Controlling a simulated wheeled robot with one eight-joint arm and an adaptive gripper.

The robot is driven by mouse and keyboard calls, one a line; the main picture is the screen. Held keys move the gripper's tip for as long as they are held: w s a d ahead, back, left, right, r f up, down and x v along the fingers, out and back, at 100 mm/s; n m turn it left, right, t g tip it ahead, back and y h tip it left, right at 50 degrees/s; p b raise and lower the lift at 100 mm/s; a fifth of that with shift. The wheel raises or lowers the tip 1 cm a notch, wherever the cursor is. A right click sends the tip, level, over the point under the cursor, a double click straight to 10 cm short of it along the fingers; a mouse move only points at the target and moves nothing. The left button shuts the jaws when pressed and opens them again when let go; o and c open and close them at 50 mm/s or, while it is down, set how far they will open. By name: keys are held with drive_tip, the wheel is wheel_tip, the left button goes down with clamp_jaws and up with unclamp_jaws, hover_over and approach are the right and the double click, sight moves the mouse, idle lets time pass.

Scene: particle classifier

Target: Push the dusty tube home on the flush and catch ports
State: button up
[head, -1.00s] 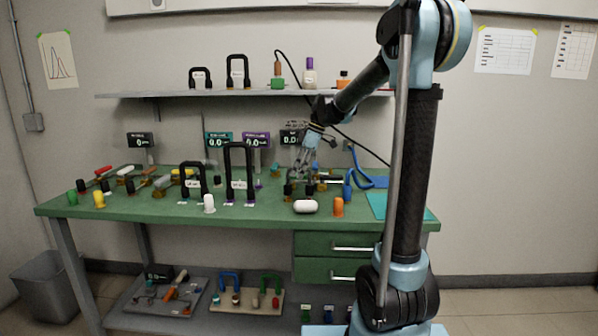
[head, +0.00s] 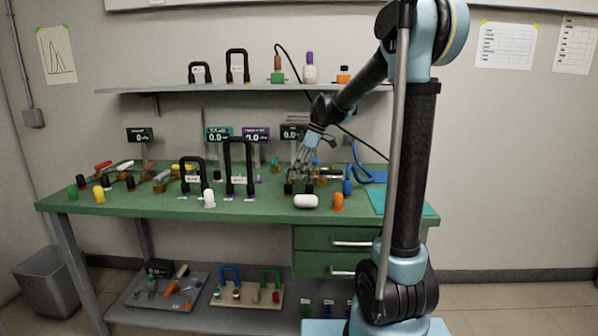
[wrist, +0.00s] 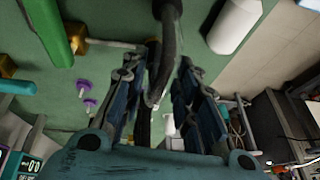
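My gripper (head: 301,176) points down over the right half of the green bench. In the wrist view, a dark grey curved tube (wrist: 167,38) runs between the two fingers of my gripper (wrist: 168,60). The fingertips lie close on both sides of it; I cannot tell if they press on it. In the head view my fingers mostly hide this tube. Dark port fittings (head: 288,188) show below my fingertips. I cannot read port labels or tell whether the tube ends are seated.
Two black arched tubes with labels, a shorter one (head: 193,176) and a taller one (head: 239,168), stand to the left. A white capsule (head: 306,201), an orange cap (head: 338,202) and a blue tube (head: 348,187) are close to my gripper. Display boxes (head: 256,135) stand behind.

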idle(0.3)
drive_tip(key=v, duration=1.2)
drive_tip(key=shift+d+f, duration=0.1)
drive_tip(key=s+d+f+m+t+h, duration=0.1)
drive_tip(key=s+d+f+m, duration=0.4)
drive_tip(key=s+f, duration=0.3)
drive_tip(key=s+d+f+m+t+h, duration=0.1)
drive_tip(key=s+d+f+m+h, duration=0.1)
drive_tip(key=s+d+f+m, duration=0.4)
drive_tip(key=s+d+f+m+t+h, duration=0.1)
drive_tip(key=s+d+f+m, duration=0.4)
drive_tip(key=s+f, duration=0.6)
drive_tip(key=s+m, duration=0.1)
drive_tip(key=s, duration=0.6)
drive_tip(key=shift+s+d+f, duration=0.25)
drive_tip(key=shift+s+d, duration=0.05)
drive_tip(key=shift+d, duration=0.1)
